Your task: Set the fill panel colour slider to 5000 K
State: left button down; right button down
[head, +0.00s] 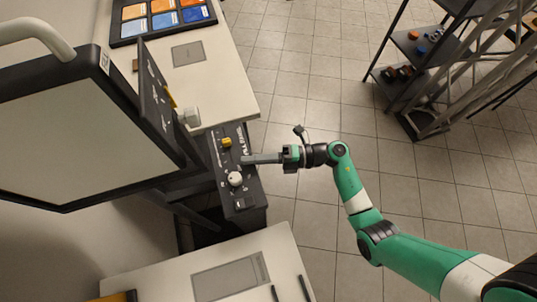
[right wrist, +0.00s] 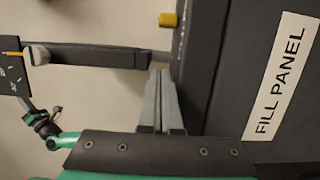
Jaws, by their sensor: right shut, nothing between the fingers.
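The fill panel's dark control box (head: 218,165) stands beside the light panel in the head view, lettered on its top. A yellow cap (head: 227,142) and a round white knob (head: 235,178) sit on it. In the right wrist view a FILL PANEL label (right wrist: 280,75) and a yellow cap (right wrist: 167,19) show; small scale marks there are too small to read. My right gripper (head: 243,160) is shut and empty, its fingertips over the box between the yellow cap and the white knob. Its fingers show in the wrist view (right wrist: 160,100); contact cannot be told. My left gripper is not in view.
The large light panel (head: 70,125) stands at left, close to the box. A pale table (head: 225,75) with colour swatches (head: 163,18) lies behind, and another pale table (head: 180,275) in front. Dark shelves (head: 410,55) stand at the upper right. Tiled floor to the right is open.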

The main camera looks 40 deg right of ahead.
aim_at(237, 144)
jog(key=x, duration=0.1)
jog(key=b+x, duration=0.1)
jog(key=x, duration=0.1)
jog(key=shift+w+d+f, duration=0.1)
jog(key=shift+w+f, duration=0.1)
jog(key=shift+w, duration=0.15)
jog(key=shift+w+d+b, duration=0.3)
jog(key=shift+w, duration=0.25)
jog(key=shift+w+d+b, duration=0.25)
jog(key=shift+w+d, duration=0.1)
jog(key=shift+w, duration=0.2)
jog(key=shift+w+d+r, duration=0.15)
jog(key=shift+w+r, duration=0.05)
jog(key=shift+w, duration=0.15)
jog(key=shift+w+d+f+b, duration=0.1)
jog(key=shift+w+d+b, duration=0.15)
jog(key=shift+w+b, duration=0.2)
jog(key=shift+w+d+b, duration=0.3)
jog(key=shift+w+b, duration=0.05)
jog(key=shift+w, duration=0.4)
